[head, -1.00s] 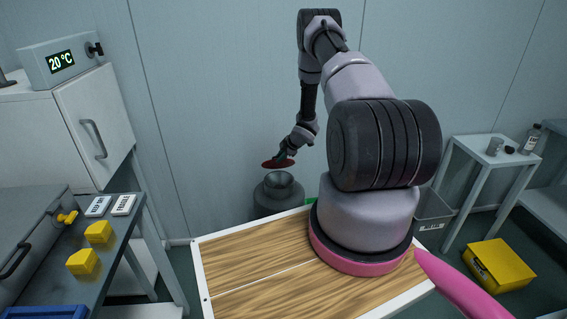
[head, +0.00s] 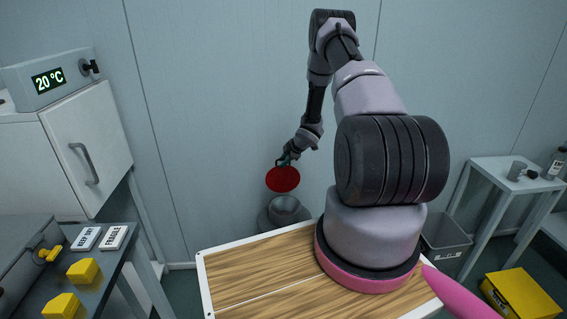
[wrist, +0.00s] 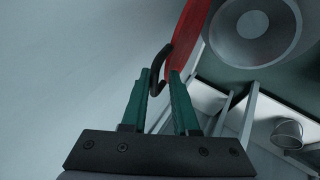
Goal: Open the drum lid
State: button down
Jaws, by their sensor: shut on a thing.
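The red round lid (head: 283,179) is raised above the grey drum (head: 285,211) and tilted, its red face turned toward the head camera. The drum's round funnel-like top is uncovered. A gap shows between lid and drum; I cannot see any hinge. My gripper (head: 289,158) is at the lid's upper edge. In the wrist view, the green fingers of my gripper (wrist: 162,76) are shut on the dark curved lid handle (wrist: 158,66). The lid (wrist: 190,38) is seen nearly edge-on there, with the drum (wrist: 252,28) to its right.
A wall stands close behind the drum. A white cabinet (head: 88,150) and a bench with yellow blocks (head: 82,271) are at left. A grey bin (head: 446,240), a small white table (head: 505,172) and a yellow box (head: 522,296) are at right.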

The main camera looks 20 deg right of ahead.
jog(key=shift+w, duration=0.1)
dwell(0.3)
jog(key=c, duration=0.9)
grip_release()
jog(key=v, duration=1)
jog(key=shift+s+d+r, duration=0.1)
jog(key=shift+s+r, duration=0.1)
jog(key=shift+r, duration=0.05)
jog(key=shift+r, duration=0.1)
